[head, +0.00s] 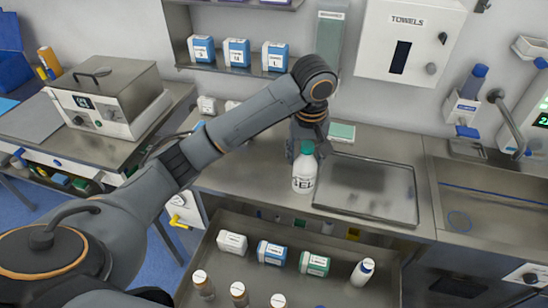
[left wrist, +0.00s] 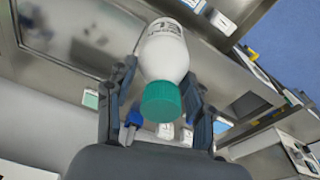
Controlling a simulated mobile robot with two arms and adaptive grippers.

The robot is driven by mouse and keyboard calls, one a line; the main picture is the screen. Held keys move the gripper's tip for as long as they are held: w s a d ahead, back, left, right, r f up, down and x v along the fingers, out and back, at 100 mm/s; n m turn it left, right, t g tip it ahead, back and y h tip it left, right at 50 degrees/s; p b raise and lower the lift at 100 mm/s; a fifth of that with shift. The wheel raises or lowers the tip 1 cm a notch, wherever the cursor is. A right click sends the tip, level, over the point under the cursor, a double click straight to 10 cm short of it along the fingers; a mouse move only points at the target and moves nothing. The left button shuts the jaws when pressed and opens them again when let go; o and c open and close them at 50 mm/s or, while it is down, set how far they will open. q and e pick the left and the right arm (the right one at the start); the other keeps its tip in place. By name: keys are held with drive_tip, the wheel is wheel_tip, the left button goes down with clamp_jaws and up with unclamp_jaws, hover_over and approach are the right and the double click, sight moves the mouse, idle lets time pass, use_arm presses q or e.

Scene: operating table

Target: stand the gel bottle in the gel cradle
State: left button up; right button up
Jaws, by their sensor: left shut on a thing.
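The gel bottle (head: 304,174) is white with a green cap and dark lettering. In the head view it is upright at the counter's front edge, left of the metal tray; I cannot tell whether its base touches the counter. My left gripper (head: 305,151) is shut on it near the cap. In the left wrist view the bottle (left wrist: 165,55) lies between the two fingers (left wrist: 160,95), cap toward the camera. I cannot pick out the gel cradle with certainty. My right gripper is not in view.
A flat metal tray (head: 366,188) lies on the counter (head: 245,172). An open drawer (head: 335,250) below holds boxes and bottles. A sink (head: 490,205) is at the right. A blue-capped bottle (head: 470,85) and a small white holder (head: 529,47) are on the right wall.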

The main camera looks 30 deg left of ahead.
use_arm(q)
drive_tip(key=w+a+f+p, duration=0.2)
drive_tip(key=w+a+f, duration=0.1)
drive_tip(key=f, duration=0.3)
drive_tip(key=w+a+f+p, duration=0.2)
drive_tip(key=w+a+f, duration=0.1)
drive_tip(key=a+f, duration=0.2)
drive_tip(key=shift+w+a+f, duration=0.3)
drive_tip(key=shift+a+f, duration=0.1)
drive_tip(key=shift+a, duration=0.2)
drive_tip(key=shift+f, duration=0.1)
drive_tip(key=o, duration=1.3)
drive_tip(key=shift+o, duration=0.2)
wheel_tip(320, 180, up, 12)
drive_tip(key=s+b, duration=0.1)
drive_tip(key=b, duration=0.1)
drive_tip(key=shift+s+d, duration=0.25)
